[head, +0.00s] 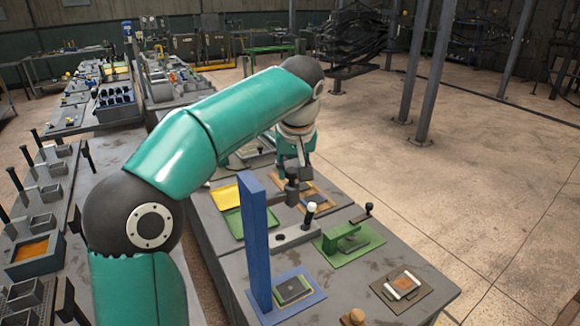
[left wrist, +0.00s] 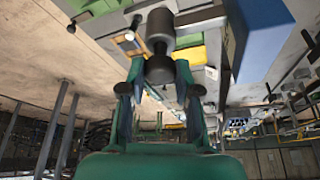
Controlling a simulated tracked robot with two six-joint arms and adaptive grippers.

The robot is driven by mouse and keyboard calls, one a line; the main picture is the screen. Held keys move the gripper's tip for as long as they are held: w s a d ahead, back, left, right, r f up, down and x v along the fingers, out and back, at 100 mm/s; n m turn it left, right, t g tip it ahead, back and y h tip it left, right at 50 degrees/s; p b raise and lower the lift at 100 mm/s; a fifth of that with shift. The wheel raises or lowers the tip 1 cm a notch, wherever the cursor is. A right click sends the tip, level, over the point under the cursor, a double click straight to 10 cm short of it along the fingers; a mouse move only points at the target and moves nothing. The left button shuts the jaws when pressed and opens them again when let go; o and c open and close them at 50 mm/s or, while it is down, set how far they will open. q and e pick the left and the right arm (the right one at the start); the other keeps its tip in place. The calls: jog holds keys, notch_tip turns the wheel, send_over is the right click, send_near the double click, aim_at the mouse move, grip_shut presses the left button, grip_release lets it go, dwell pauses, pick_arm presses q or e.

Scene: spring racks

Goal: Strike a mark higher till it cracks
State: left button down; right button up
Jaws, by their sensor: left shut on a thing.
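My left gripper (head: 293,168) is above the far middle of the grey workbench, pointing down. In the left wrist view its two fingers (left wrist: 160,92) are shut around a dark grey piece with a cylindrical body and a rounded end (left wrist: 160,68). In the head view this dark piece (head: 292,190) shows below the fingers; I cannot tell whether it touches the bench. An orange-brown framed plate (head: 321,194) lies just right of it. A tall blue post (head: 255,240) stands nearer, on a blue base with a dark plate (head: 294,289). My right gripper is not in view.
A green fixture (head: 350,240) and a brown plate with white rollers (head: 403,285) are on the right. A white-topped lever (head: 311,208) stands near the gripper. Yellow (head: 226,197) and green trays (head: 250,221) lie to its left. Open floor is beyond the bench's right edge.

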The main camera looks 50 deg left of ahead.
pick_arm(q)
jog(key=c, duration=0.8)
grip_release()
jog(key=shift+w+d, duration=0.1)
jog(key=shift+w, duration=0.1)
jog(key=shift+c, duration=0.2)
jog(key=shift+s, duration=0.1)
jog(key=v, duration=1.1)
jog(key=shift+r, duration=0.4)
